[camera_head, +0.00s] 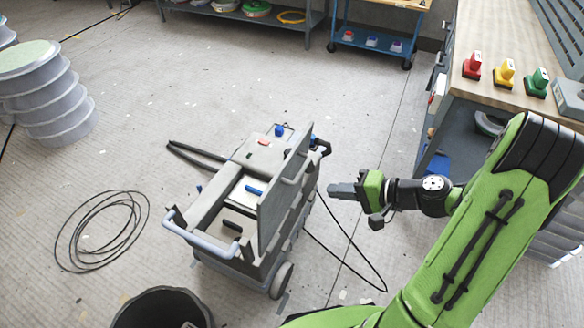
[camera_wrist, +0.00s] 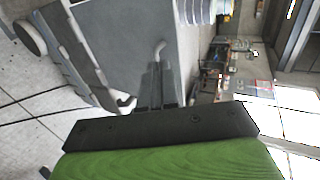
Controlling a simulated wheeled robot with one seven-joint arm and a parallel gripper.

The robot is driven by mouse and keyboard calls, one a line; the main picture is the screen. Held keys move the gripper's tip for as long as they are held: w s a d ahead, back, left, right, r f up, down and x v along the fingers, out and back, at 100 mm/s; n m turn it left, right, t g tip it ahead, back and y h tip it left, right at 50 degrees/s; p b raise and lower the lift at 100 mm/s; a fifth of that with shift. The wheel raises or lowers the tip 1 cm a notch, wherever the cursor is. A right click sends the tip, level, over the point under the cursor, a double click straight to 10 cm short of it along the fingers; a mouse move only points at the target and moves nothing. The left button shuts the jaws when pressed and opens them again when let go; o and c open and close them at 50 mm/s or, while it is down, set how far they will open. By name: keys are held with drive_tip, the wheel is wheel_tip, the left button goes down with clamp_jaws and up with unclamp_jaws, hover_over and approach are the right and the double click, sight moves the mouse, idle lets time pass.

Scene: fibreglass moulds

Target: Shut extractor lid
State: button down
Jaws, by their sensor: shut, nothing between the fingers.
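The extractor (camera_head: 245,225) is a grey wheeled machine in the middle of the floor. Its lid (camera_head: 274,209) is a flat grey panel standing up nearly vertical along the right side, so the extractor is open and its inside shows. A pale handle (camera_head: 299,168) sits on the lid's outer face. My gripper (camera_head: 331,190) is shut and empty, to the right of the lid and apart from it in the head view. In the wrist view, my fingers (camera_wrist: 160,88) point toward the lid's broad grey face (camera_wrist: 120,45) and its bent handle (camera_wrist: 160,48); contact cannot be told.
A black bin (camera_head: 160,308) stands in front of the extractor, and a coiled cable (camera_head: 100,230) lies to its left. A workbench (camera_head: 500,85) with red, yellow and green items is at the right. Open floor lies behind.

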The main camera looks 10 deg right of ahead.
drive_tip(key=b, duration=0.2)
approach(277, 182)
wheel_tip(277, 182, down, 3)
drive_tip(key=w+a, duration=0.1)
drive_tip(key=a, duration=0.1)
drive_tip(key=w+a, duration=0.1)
drive_tip(key=a, duration=0.1)
drive_tip(key=shift+w+r, duration=0.2)
drive_tip(key=shift+w, duration=0.15)
drive_tip(key=shift+w+a+r, duration=0.1)
drive_tip(key=shift+w+a, duration=0.15)
drive_tip(key=shift+a, duration=0.1)
